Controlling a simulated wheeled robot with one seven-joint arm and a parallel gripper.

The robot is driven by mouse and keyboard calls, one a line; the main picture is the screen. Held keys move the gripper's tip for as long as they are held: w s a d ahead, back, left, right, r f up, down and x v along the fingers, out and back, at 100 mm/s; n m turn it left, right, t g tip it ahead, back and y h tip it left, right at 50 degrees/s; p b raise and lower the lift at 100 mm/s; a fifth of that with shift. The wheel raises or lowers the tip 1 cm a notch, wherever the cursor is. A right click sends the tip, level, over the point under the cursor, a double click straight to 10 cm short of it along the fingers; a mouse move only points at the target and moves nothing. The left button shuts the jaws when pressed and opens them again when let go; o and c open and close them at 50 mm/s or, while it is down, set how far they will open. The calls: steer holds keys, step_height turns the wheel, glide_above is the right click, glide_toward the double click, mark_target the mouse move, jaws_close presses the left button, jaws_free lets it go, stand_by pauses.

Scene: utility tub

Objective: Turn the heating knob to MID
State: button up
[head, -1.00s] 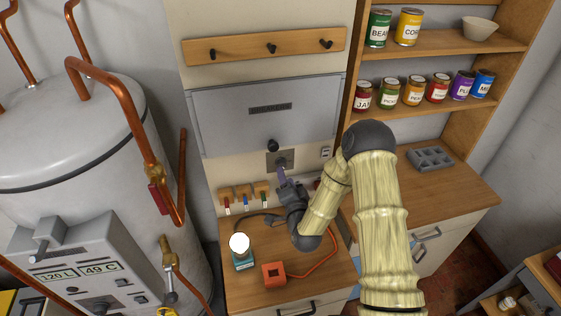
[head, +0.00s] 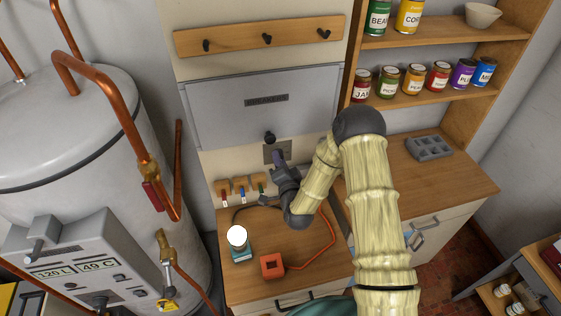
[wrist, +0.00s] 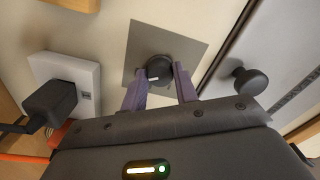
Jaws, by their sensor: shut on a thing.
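The heating knob (wrist: 160,69), dark and round with a small white mark on its edge, sits on a square grey plate (wrist: 143,42) on the wall in the wrist view. My gripper (wrist: 160,86) is shut on it, with one purple-grey finger on either side. In the head view the plate (head: 284,148) shows below the grey hatch, and my gripper (head: 278,159) reaches it from below. The knob is largely hidden there by my gripper. I cannot read any position labels around the knob.
A black round handle (wrist: 250,82) on the grey hatch (head: 235,115) stands close beside my gripper. A socket with a black plug (wrist: 50,105) is on the other side. Below are a lit lamp (head: 238,238) and an orange box (head: 272,266) on the wooden counter.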

steer(key=shift+f+n+b, duration=0.1)
steer(key=shift+n+b, duration=0.3)
steer(key=shift+b, duration=0.3)
steer(key=n+b, duration=0.9)
steer(key=b, duration=0.3)
steer(key=shift+b, duration=0.35)
steer(key=shift+w+r, duration=0.1)
steer(key=shift+r, duration=0.2)
steer(key=o, duration=1)
steer(key=shift+f, duration=0.1)
steer(key=shift+c, duration=0.2)
steer(key=shift+d+f, duration=0.1)
